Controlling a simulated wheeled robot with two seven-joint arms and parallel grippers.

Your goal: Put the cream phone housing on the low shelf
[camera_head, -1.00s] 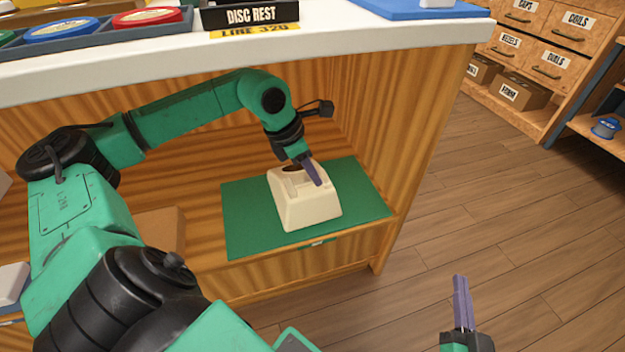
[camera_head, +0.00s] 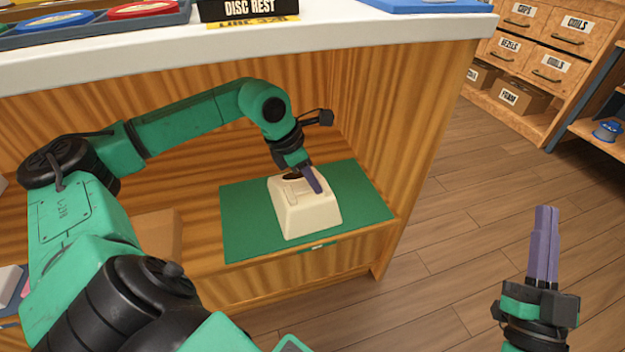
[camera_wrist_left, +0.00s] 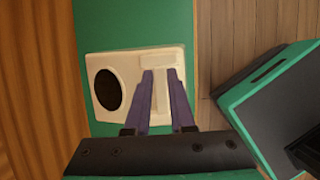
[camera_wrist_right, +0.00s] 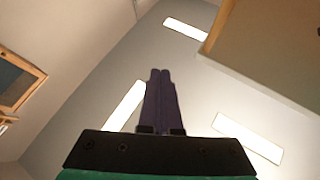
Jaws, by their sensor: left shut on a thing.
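The cream phone housing (camera_head: 308,213) sits on the green mat (camera_head: 245,222) on the low shelf (camera_head: 200,255) under the counter. My left gripper (camera_head: 312,182) reaches down onto the top of the housing and is shut on its raised part. In the left wrist view the housing (camera_wrist_left: 120,65) shows a dark round opening, and my left fingers (camera_wrist_left: 162,98) stand on both sides of its raised cradle. My right gripper (camera_head: 545,235) is raised over the floor at the right, empty, with its fingers together. In the right wrist view its fingers (camera_wrist_right: 160,98) touch and point toward the ceiling.
The white counter (camera_head: 330,40) overhangs the shelf, with a wooden side wall (camera_head: 400,130) right of the mat. A cardboard box (camera_head: 158,235) is on the shelf left of the mat. Drawers (camera_head: 535,45) stand at the back right. The floor (camera_head: 460,180) at the right is clear.

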